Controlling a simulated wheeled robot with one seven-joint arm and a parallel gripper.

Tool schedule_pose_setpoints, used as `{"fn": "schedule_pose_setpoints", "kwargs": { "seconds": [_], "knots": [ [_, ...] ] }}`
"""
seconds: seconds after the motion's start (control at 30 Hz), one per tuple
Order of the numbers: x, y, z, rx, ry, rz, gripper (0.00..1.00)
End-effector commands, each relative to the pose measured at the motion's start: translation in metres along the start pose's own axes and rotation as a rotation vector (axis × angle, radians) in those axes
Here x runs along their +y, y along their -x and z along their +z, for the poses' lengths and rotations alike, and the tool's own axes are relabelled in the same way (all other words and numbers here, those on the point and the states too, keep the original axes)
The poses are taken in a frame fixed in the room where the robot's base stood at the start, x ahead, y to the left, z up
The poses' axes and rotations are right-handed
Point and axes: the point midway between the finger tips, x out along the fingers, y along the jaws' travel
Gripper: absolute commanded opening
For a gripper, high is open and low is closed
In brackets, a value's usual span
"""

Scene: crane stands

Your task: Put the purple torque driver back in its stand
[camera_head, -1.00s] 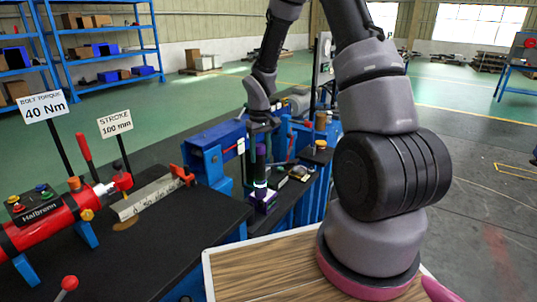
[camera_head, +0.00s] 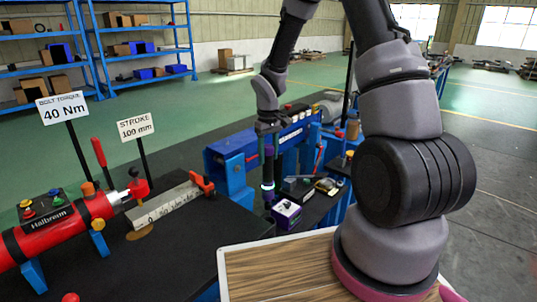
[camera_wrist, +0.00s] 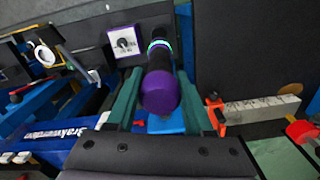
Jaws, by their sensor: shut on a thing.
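My gripper (camera_head: 268,128) is shut on the purple torque driver (camera_head: 268,168), which hangs upright below it. In the wrist view the driver's purple end cap (camera_wrist: 160,93) sits between the two green fingers, with a black body and a glowing green-white ring beyond. A small box with a white top and purple sides (camera_head: 286,210), apparently the stand, is on the dark bench just right of the driver. In the wrist view the stand's white face (camera_wrist: 124,42) shows a dark round feature, left of the driver. The driver is beside the stand, not in it. Its lower tip is hard to make out.
A blue press-like frame (camera_head: 232,160) stands behind the driver. A red cylinder (camera_head: 50,232) and a grey ruler bar (camera_head: 163,205) lie on the black bench at left. Small items (camera_head: 326,186) lie right of the stand. A wooden top (camera_head: 275,275) is in front.

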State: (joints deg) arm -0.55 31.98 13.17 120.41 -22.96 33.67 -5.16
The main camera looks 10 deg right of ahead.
Motion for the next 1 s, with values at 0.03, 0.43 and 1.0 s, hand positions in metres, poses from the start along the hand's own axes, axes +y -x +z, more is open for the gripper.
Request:
{"fn": "schedule_pose_setpoints", "kwargs": {
  "seconds": [0.03, 0.43, 1.0],
  "knots": [
    [0.000, -0.002, 0.000, 0.000, 0.000, 0.000, 0.00],
    [0.000, -0.035, 0.000, -0.001, 0.000, 0.000, 0.00],
    [0.001, -0.055, -0.001, 0.001, -0.001, 0.001, 0.00]
  ]
}}
